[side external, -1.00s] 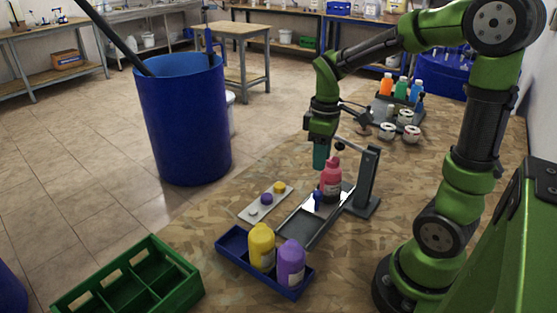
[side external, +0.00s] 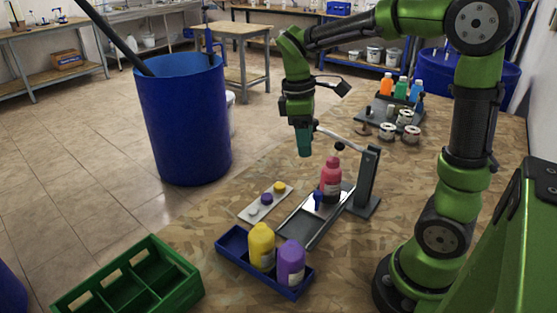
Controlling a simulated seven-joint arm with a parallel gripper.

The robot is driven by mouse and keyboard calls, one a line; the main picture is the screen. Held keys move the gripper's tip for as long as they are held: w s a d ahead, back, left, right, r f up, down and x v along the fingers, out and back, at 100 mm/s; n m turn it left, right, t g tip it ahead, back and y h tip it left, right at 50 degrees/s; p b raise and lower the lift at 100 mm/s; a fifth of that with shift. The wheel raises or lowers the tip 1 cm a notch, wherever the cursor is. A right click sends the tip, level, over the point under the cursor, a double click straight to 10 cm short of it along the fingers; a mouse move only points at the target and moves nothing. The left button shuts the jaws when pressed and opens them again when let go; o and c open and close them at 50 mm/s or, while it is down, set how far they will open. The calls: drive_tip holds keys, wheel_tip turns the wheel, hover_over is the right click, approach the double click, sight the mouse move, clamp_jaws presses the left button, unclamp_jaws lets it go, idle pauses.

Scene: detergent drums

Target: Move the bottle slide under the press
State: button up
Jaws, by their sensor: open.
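The slide (side external: 297,228) is a grey track with a blue handle (side external: 318,198) beside the bottle. The press (side external: 368,178) is a dark post on a base at the slide's right, with a light lever arm reaching left over the bottle's area. My gripper (side external: 305,153) is in the air to the upper left of the bottle, clear of it, and holds nothing that I can see. Its fingertips point down and are small in this view.
A blue tray (side external: 232,251) with a yellow and a purple bottle stands at the slide's near end. A pale strip with several caps (side external: 265,198) lies to its left. A green crate (side external: 190,290) is at lower left. A rack (side external: 372,117) with bottles stands behind.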

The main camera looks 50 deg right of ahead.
drive_tip(key=w+a+n+g+h, duration=0.2)
drive_tip(key=n+h, duration=0.1)
drive_tip(key=n, duration=0.1)
approach(318, 193)
drive_tip(key=shift+y, duration=0.3)
drive_tip(key=x, duration=0.8)
drive_tip(key=shift+d+f, duration=0.15)
drive_tip(key=shift+d, duration=0.25)
clamp_jaws()
